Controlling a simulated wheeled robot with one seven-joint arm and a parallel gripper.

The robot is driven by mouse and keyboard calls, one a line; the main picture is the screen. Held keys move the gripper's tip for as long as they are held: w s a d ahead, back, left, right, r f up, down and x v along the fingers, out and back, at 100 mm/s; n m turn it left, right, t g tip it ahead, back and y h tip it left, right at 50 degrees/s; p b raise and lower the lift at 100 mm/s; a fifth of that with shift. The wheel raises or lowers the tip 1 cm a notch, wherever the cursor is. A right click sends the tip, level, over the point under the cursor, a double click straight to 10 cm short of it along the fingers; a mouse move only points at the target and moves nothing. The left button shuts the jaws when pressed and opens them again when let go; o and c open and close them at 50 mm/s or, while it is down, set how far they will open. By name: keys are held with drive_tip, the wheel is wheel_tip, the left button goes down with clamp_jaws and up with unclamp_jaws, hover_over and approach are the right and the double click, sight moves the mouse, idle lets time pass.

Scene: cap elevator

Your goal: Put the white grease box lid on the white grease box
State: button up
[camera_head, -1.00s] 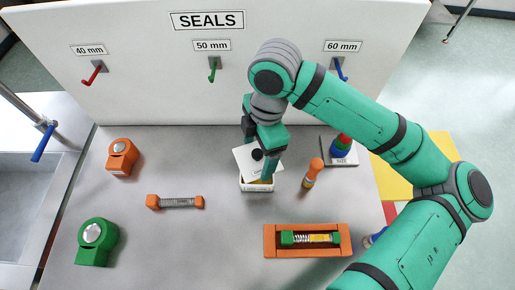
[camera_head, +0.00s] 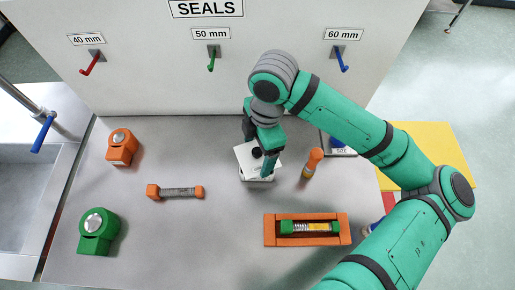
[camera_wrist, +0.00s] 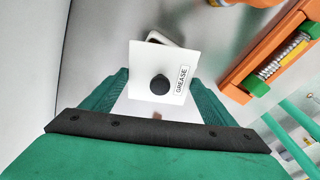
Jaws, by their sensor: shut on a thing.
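The white grease box lid (camera_head: 245,158) is a square plate with a black knob (camera_head: 257,152). In the wrist view the lid (camera_wrist: 146,62) faces me, with the word GREASE along one edge. My gripper (camera_head: 259,150) is shut on the lid, with a finger on either side; the exact contact is hard to see. The white grease box (camera_head: 258,178) stands on the bench directly below the lid, mostly hidden by it. A corner of the box rim (camera_wrist: 166,38) shows past the lid in the wrist view. The lid looks tilted and turned relative to the box; whether they touch is unclear.
An orange-handled tool (camera_head: 313,162) stands close to the right of the box. An orange tray (camera_head: 269,230) with a green-ended spring part lies in front. A spring part (camera_head: 178,193) and orange and green blocks (camera_head: 122,147) (camera_head: 97,233) are at left. The SEALS panel (camera_head: 150,60) stands behind.

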drive_tip(key=shift+f, duration=0.3)
idle(0.5)
drive_tip(key=o, duration=1.1)
drive_tip(key=shift+r, duration=0.1)
drive_tip(key=r, duration=0.3)
drive_tip(key=d+r, duration=0.1)
drive_tip(key=r, duration=0.6)
drive_tip(key=shift+w+d+r, duration=0.15)
drive_tip(key=shift+w+r, duration=0.1)
drive_tip(key=shift+r, duration=0.05)
